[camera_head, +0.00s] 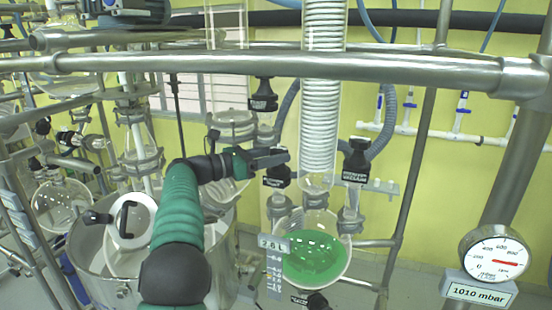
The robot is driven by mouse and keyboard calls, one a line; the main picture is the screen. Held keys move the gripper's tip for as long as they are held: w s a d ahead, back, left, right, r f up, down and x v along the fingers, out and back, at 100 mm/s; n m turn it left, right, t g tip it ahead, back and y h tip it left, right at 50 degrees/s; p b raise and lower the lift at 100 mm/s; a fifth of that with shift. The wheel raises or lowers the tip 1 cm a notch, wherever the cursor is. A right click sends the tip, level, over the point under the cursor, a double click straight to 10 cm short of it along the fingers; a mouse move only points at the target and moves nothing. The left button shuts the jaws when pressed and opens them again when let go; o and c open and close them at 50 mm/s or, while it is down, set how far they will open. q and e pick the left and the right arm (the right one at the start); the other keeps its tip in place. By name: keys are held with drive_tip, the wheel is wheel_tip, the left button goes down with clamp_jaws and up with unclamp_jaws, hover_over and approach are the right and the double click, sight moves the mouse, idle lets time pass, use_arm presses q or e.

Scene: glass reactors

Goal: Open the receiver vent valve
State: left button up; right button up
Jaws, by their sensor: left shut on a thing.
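My left gripper (272,160) reaches in on its green arm from the lower left. Its jaws are shut on a black valve knob (278,177) above the receiver; the jaws cover its upper part, and its label is too small to read. The round glass receiver (318,262) below holds green liquid and has a "2.6 L" tag (273,244) beside it. A second black valve (355,162), with a label that seems to read "vacuum", stands to the right, apart from the gripper. My right gripper is not in view.
A steel rail (400,68) crosses above my gripper. A glass coil condenser (320,110) rises just right of it. Another black valve (263,95) is above. A pressure gauge (494,253) reading "1010 mbar" is at lower right. A steel vessel (105,270) stands left.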

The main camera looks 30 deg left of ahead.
use_arm(q)
drive_tip(key=shift+a+r, duration=0.1)
drive_tip(key=shift+r, duration=0.1)
idle(0.3)
drive_tip(key=o, duration=1)
drive_tip(key=shift+c, duration=0.2)
drive_tip(key=o, duration=0.4)
drive_tip(key=shift+s+a, duration=0.1)
drive_tip(key=shift+a+f, duration=0.1)
drive_tip(key=shift+s+a+f, duration=0.1)
drive_tip(key=shift+s, duration=0.05)
drive_tip(key=b+v, duration=0.6)
drive_tip(key=v, duration=1)
drive_tip(key=shift+a, duration=0.45)
